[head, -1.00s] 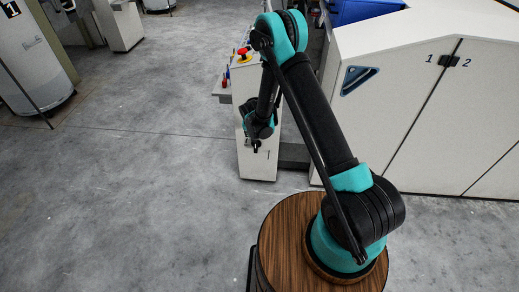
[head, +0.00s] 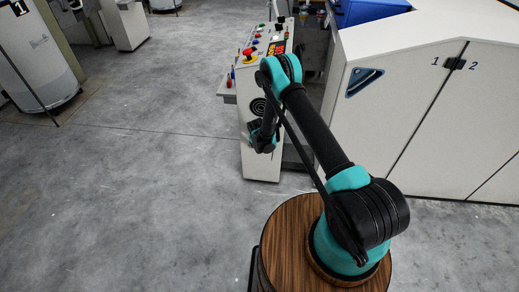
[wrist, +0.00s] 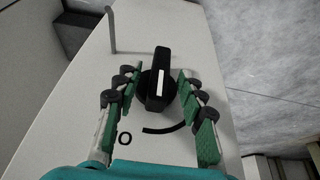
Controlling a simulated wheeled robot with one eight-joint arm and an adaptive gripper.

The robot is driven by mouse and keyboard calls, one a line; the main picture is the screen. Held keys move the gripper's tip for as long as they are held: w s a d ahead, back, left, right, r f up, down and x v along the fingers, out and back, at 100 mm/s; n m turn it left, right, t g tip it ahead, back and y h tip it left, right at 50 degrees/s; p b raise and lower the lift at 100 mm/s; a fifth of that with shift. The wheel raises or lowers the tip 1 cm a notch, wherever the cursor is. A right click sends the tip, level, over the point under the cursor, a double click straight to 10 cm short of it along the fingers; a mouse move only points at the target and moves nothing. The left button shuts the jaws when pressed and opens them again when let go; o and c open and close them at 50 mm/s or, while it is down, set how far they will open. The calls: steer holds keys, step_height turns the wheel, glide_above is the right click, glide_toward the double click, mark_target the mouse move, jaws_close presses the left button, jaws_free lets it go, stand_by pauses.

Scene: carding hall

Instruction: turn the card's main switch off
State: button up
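The main switch (wrist: 158,80) is a black rotary knob with a raised handle and a white line, on the pale cabinet front. In the wrist view its handle stands nearly upright, leaning slightly right at the top. In the head view my gripper is at the cabinet (head: 262,172) front, and the arm hides the switch.
A grey bent rod (wrist: 111,30) stands out from the cabinet near my gripper. The big pale machine (head: 400,110) is close on the right.

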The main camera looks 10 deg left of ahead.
steer(key=shift+x, duration=1.6)
steer(key=shift+c, duration=0.5)
steer(key=shift+r, duration=0.1)
jaws_close()
